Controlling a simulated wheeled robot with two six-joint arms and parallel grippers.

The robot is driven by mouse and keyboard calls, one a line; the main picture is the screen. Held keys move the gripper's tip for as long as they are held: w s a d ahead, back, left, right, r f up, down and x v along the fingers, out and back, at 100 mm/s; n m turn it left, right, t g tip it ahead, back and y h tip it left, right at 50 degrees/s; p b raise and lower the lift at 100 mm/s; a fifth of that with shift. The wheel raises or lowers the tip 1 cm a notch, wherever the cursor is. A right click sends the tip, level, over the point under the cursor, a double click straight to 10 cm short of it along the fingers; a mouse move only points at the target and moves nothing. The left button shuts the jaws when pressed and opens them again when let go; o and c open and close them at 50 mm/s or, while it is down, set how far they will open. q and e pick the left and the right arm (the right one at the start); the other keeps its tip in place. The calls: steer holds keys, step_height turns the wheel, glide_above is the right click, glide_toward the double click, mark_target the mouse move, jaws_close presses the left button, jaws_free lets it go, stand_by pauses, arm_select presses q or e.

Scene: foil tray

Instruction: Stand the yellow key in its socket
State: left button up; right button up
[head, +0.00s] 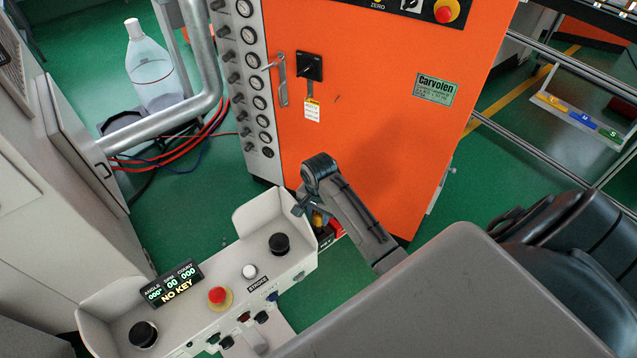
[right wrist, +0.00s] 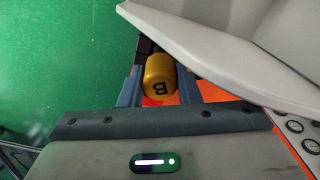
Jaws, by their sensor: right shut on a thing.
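The yellow key (right wrist: 160,78), marked with a dark B, sits between the two fingers of my right gripper (right wrist: 158,88) in the right wrist view. In the head view my right gripper (head: 309,212) is just past the right end wall of the pale control console (head: 232,268), shut on the yellow key (head: 318,219), which is partly hidden. The console's display (head: 174,283) reads "NO KEY". My left gripper is not in view.
The console carries a red button (head: 217,296), a white button (head: 249,271) and black knobs (head: 279,244). Its raised end wall (head: 263,207) stands close to my right gripper. An orange machine (head: 385,110) rises behind. Green floor shows at the left.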

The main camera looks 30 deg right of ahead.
steer(key=shift+f, duration=1.6)
steer(key=o, duration=1.1)
steer(key=shift+c, duration=0.2)
step_height(320, 180, up, 9)
steer(key=shift+r+b, duration=0.15)
steer(key=shift+b, duration=0.95)
steer(key=shift+r, duration=0.75)
steer(key=shift+f, duration=0.1)
